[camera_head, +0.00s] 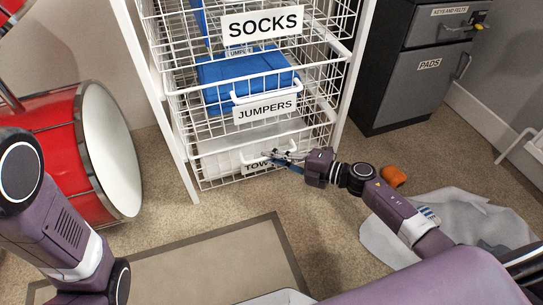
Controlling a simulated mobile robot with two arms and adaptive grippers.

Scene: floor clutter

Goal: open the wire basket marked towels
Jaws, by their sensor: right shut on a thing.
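The white wire basket marked towels (220,162) is the lowest basket in a white frame, near the floor, with white contents showing through the wires. Its label (254,167) is partly covered by my right gripper. My right gripper (275,155) reaches in from the right and is shut on the basket's white front handle. The basket front looks about level with the frame, so I cannot tell whether it is pulled out at all. My left arm shows at the lower left, but its gripper is outside the view.
The jumpers basket (256,108) and socks basket (262,24) sit above. A red drum (56,145) stands left, a dark cabinet (415,80) right. A mat (205,268), grey cloth (385,235) and orange item (393,176) lie on the carpet.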

